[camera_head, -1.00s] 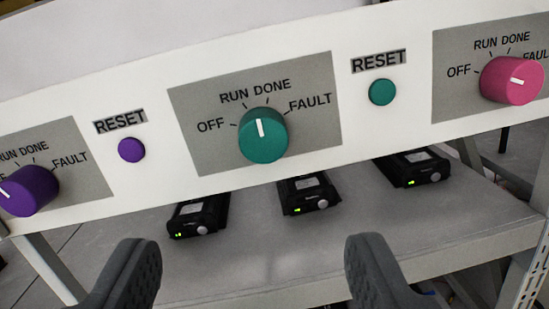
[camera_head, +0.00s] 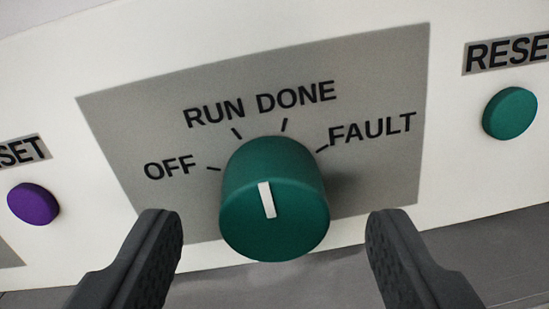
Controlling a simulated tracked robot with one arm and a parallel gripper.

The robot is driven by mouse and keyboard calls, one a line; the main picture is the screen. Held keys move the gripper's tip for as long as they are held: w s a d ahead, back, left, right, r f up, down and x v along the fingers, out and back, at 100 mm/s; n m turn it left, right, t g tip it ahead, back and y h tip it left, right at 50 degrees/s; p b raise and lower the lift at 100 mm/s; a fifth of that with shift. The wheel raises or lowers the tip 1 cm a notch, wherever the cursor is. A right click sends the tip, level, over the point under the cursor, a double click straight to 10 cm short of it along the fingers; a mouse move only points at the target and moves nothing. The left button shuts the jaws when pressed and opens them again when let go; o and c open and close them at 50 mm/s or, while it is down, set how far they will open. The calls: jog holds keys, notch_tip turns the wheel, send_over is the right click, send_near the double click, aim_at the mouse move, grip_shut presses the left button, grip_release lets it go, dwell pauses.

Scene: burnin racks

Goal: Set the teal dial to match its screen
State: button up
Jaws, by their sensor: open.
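The teal dial (camera_head: 274,205) sits on a grey label plate (camera_head: 385,75) marked OFF, RUN, DONE and FAULT. Its white pointer line points up and slightly left, toward the gap between the RUN and DONE ticks. I cannot tell which tick it is nearer. My gripper (camera_head: 273,218) is open, with one dark finger low on each side of the dial. There is a clear gap between each finger and the dial in the picture, and nothing is held. No screen for the dial is in view.
A teal reset button (camera_head: 510,113) is to the right, with its RESET label partly cut off. A purple button (camera_head: 33,203) is at the left. The white panel (camera_head: 300,50) is tilted in view, and a grey surface (camera_head: 220,289) lies below it.

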jog(key=shift+w+p, duration=0.5)
jog(key=shift+w, duration=0.55)
jog(key=c, duration=1)
jog(key=shift+a, duration=0.1)
